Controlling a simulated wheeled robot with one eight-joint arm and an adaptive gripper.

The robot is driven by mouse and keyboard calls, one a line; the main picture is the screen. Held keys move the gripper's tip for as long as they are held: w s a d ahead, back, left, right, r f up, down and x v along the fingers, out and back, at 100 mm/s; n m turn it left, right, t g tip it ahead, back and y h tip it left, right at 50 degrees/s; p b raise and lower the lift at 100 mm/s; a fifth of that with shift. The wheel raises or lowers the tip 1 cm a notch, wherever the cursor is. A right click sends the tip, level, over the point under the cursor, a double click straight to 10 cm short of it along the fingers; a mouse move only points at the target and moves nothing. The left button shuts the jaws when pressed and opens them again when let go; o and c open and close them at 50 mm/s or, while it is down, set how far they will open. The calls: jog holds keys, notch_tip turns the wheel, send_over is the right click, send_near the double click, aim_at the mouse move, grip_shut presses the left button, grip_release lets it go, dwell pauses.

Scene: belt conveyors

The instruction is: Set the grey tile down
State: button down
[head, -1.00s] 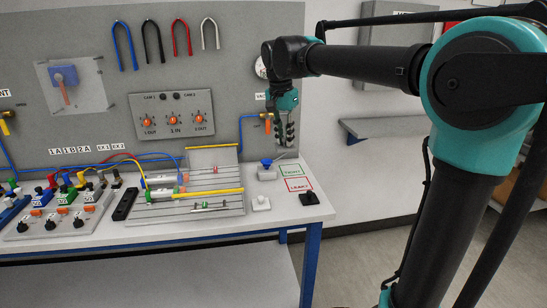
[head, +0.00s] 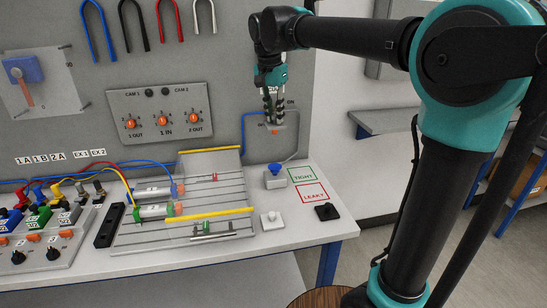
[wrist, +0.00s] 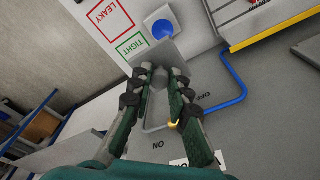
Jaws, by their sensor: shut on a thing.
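My gripper (head: 274,119) hangs fingers down in front of the back panel, above the bench's right part. In the wrist view its fingers (wrist: 158,78) are closed on the grey tile (wrist: 174,50), a flat square plate. In the head view the tile (head: 286,119) shows small at the fingertips, clear of the bench top. A blue cup on a pale block (head: 275,176) stands on the bench below; in the wrist view the blue cup (wrist: 161,28) shows just beyond the tile. The green TIGHT frame (head: 302,174) and red LEAKY frame (head: 310,193) beside it look empty.
A white knobbed piece (head: 271,221) and a black one (head: 327,211) stand near the bench's front right. A slotted rack with yellow bars (head: 209,213) lies to the left. A blue hose (head: 243,135) runs along the panel behind my gripper.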

aim_at(271, 125)
notch_tip(271, 125, down, 15)
jog(key=shift+r, duration=0.2)
dwell(0.3)
jog(key=c, duration=1.4)
grip_release()
jog(key=shift+f, duration=0.1)
jog(key=shift+c, duration=0.2)
jog(key=r, duration=0.4)
jog(key=s+r, duration=0.1)
jog(key=r, duration=0.3)
jog(key=a+r, duration=0.1)
jog(key=r, duration=0.3)
jog(key=shift+s, duration=0.3)
